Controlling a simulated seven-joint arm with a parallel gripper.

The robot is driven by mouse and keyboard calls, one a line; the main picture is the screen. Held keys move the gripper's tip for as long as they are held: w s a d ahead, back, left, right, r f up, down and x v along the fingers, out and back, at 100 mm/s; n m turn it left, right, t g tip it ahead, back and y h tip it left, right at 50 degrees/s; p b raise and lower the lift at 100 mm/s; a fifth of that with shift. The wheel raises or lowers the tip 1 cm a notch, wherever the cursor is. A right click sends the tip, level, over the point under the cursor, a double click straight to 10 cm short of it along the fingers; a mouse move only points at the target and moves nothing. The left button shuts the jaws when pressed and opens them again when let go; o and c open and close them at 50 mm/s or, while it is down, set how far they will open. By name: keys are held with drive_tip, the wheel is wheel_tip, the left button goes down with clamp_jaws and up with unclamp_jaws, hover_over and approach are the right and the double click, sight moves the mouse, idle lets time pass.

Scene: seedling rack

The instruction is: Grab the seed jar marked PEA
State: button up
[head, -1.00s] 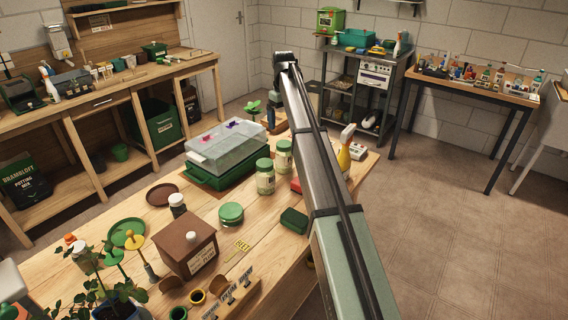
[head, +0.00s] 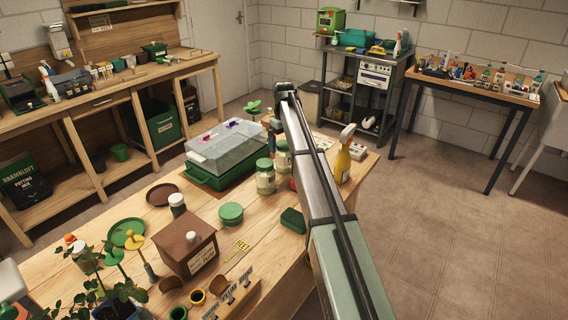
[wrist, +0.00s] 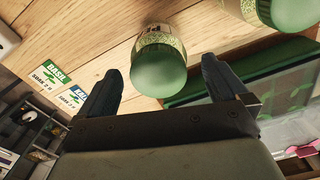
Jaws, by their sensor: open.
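Two glass jars with green lids stand upright on the wooden bench: a nearer jar (head: 265,177) and one behind it (head: 284,157), partly covered by my arm. I cannot read their labels in the head view. In the wrist view, one green-lidded jar (wrist: 158,72) lies ahead between the fingertips of my gripper (wrist: 165,68); its label is too foreshortened to read. My gripper is open, with a finger to each side, and I cannot tell how close they are. Another jar (wrist: 285,20) is at the top right.
A seed tray with a clear lid (head: 226,150) stands close to the left of the jars. A yellow spray bottle (head: 343,165) stands to their right, past my arm. Seed packets (wrist: 60,80) lie left of my gripper.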

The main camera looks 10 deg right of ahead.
sight(284, 157)
wheel_tip(284, 157, down, 4)
drive_tip(key=shift+w+r, duration=0.1)
drive_tip(key=shift+r, duration=0.15)
drive_tip(key=c, duration=1.7)
drive_tip(key=shift+r, duration=0.1)
